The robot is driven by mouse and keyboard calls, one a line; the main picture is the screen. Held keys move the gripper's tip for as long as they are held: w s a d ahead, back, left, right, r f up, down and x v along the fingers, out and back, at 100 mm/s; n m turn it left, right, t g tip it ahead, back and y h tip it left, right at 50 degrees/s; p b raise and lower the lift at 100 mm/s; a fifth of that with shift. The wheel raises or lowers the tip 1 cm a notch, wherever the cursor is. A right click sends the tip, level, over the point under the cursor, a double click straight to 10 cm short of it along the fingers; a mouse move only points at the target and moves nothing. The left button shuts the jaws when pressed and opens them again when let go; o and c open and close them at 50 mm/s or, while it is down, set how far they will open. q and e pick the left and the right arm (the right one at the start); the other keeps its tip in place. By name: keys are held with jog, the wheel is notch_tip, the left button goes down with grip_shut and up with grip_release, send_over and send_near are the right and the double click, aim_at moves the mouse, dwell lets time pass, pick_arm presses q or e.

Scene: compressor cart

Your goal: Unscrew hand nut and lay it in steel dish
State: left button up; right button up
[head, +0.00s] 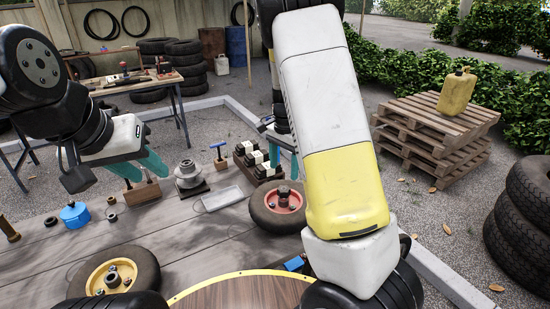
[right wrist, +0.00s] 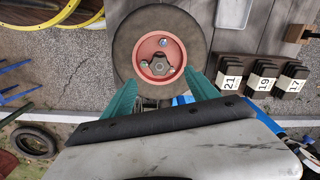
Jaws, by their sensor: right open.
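A wheel (head: 258,212) with a red hub lies flat on the grey bench. A dark lobed piece (right wrist: 157,66), which looks like the hand nut, sits at the hub's centre in the right wrist view. The steel dish (head: 222,199), a shallow grey tray, lies empty left of the wheel; its end shows in the right wrist view (right wrist: 234,12). My right gripper (right wrist: 162,78) is open and empty, its teal fingers spread on either side of the hub in that view. My left gripper (head: 142,170) looks open, its teal fingers apart above a wooden block.
Numbered dark blocks (right wrist: 263,77) stand beside the wheel. A grey flanged part (head: 188,175), a blue pot (head: 75,214) and a yellow-hubbed wheel (head: 90,278) are on the bench. The bench around the dish is partly clear.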

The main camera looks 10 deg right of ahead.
aim_at(284, 189)
jog(key=shift+d+f, duration=0.1)
jog(key=shift+f, duration=3.9)
grip_shut()
jog(key=shift+n, duration=1.2)
jog(key=shift+n, duration=1.1)
jog(key=shift+n, duration=1.1)
